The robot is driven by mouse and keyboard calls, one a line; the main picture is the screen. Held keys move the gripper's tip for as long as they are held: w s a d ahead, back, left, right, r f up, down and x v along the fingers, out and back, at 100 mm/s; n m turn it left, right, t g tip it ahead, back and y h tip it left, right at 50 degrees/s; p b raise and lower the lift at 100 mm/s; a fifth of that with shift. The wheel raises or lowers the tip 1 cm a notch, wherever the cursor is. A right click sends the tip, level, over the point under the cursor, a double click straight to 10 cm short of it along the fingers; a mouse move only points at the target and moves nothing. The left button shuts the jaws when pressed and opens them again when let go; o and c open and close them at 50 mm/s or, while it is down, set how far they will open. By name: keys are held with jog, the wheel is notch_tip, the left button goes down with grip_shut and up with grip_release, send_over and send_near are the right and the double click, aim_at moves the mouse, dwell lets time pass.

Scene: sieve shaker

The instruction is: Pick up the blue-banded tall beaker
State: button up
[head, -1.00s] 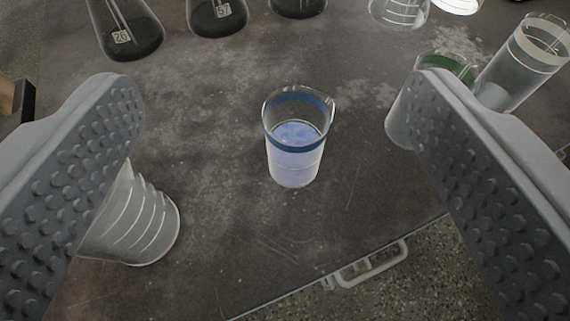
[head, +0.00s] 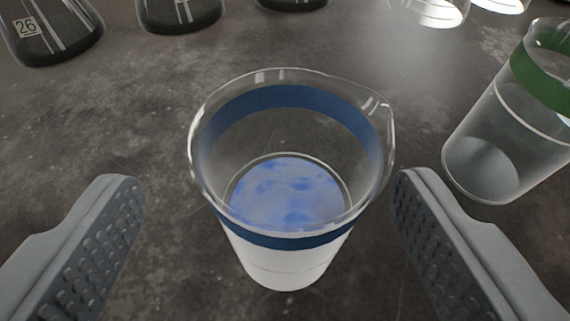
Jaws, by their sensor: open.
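The blue-banded tall beaker (head: 287,240) stands upright on the dark worktop in the middle of the head view. It is clear glass with a blue band below its rim, a spout at the right, and pale blue-white contents inside. My gripper (head: 268,190) is open, with one ridged grey finger to the left of the beaker and the other to its right. A gap shows between each finger and the glass in the picture. The beaker is not held.
A green-banded beaker (head: 490,135) stands to the right, just beyond my right finger. Dark flasks, one labelled 26 (head: 50,35), and clear glassware (head: 430,10) line the back. The worktop (head: 110,110) is bare to the left of the beaker.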

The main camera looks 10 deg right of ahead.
aim_at(284, 143)
jog(key=shift+d+f+b+x, duration=0.2)
jog(key=shift+b+x, duration=0.3)
jog(key=shift+x, duration=0.8)
jog(key=shift+d+f+b+x, duration=0.15)
jog(key=shift+b+x, duration=0.35)
jog(key=shift+x, duration=0.75)
jog(key=shift+w, duration=0.3)
jog(key=c, duration=1.2)
